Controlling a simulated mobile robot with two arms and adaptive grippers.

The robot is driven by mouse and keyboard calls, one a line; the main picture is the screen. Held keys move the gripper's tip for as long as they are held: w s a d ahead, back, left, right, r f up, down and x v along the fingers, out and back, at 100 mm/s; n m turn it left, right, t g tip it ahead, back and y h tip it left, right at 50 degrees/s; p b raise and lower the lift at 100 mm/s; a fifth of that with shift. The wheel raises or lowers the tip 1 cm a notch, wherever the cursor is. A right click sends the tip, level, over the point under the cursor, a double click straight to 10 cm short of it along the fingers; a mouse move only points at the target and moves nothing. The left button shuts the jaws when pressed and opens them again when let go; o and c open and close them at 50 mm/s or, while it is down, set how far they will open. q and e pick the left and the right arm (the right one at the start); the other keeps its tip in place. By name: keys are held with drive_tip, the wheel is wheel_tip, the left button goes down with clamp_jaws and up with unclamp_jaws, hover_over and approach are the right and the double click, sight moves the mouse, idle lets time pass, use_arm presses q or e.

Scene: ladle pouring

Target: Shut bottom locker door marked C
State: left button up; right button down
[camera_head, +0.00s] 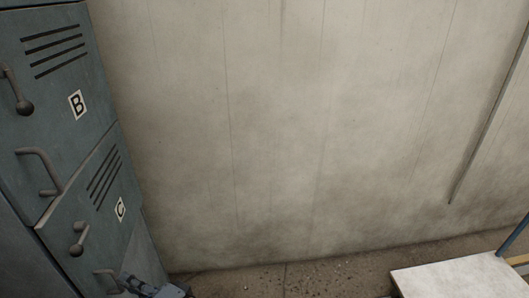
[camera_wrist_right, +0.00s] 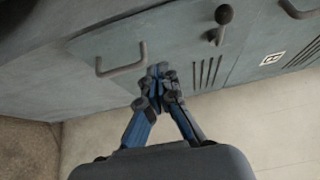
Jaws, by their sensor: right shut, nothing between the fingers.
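The grey-green bottom locker door marked C (camera_head: 88,215) is at the lower left of the head view. Its left edge seems to stand slightly out from the locker frame; how far is hard to judge. Its label (camera_head: 120,210), knob (camera_head: 78,240) and lower handle (camera_head: 108,282) show. The door also fills the middle of the right wrist view (camera_wrist_right: 185,45). My right gripper (camera_wrist_right: 158,72) is shut and empty, with its fingertips in front of this door, close to the handle (camera_wrist_right: 122,65); contact cannot be told. It shows partly at the bottom of the head view (camera_head: 155,290). My left gripper is out of view.
Door B (camera_head: 55,110) is above door C and looks closed. A stained pale wall (camera_head: 290,130) stands beside the locker. A white-topped surface (camera_head: 455,278) is at the lower right. Bare floor (camera_head: 290,280) lies between.

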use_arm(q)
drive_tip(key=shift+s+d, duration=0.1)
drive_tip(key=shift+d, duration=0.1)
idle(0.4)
